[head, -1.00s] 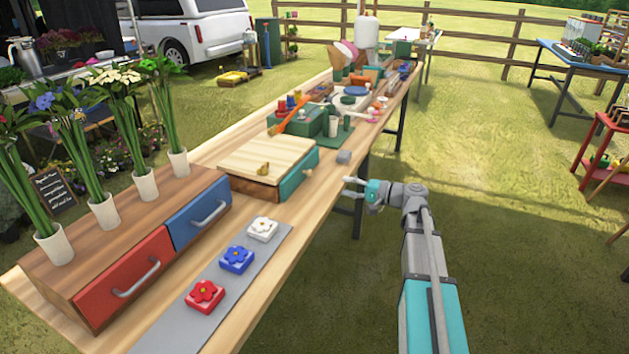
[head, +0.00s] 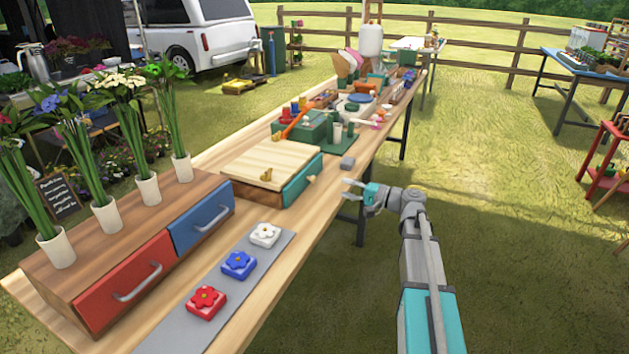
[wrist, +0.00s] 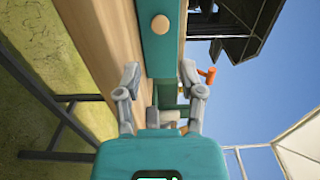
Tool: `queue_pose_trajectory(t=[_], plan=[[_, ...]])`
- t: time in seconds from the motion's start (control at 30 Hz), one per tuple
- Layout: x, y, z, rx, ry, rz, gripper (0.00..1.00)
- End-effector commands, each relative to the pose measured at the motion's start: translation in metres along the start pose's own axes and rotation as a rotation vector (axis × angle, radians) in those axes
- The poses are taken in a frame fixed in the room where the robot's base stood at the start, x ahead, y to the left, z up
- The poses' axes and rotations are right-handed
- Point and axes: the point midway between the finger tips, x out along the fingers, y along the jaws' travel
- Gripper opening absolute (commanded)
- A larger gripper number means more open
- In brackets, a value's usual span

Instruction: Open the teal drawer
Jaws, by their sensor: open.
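The teal drawer (head: 297,186) is in the low wooden box with a pale top, in the middle of the table in the head view. It looks shut, with a small round wooden knob (head: 311,178) on its front. My gripper (head: 346,189) is open and empty, to the right of the drawer and apart from it, near the table's edge. In the wrist view the teal front (wrist: 160,60) and its knob (wrist: 160,25) show ahead, beyond my open fingers (wrist: 160,70). The knob is not between the fingers.
Red (head: 125,283) and blue (head: 202,219) drawers sit to the left. Flower blocks (head: 238,264) lie on a grey mat. A green toolbox (head: 303,129) stands behind.

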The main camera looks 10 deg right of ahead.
Motion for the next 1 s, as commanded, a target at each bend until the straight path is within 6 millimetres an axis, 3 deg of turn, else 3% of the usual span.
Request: queue_pose_trajectory(t=[0.6,1.0], plan=[[0.087,0.0,-0.001,0.0,-0.001,0.0,0.51],[0.111,0.0,-0.001,0.0,0.002,0.0,0.51]])
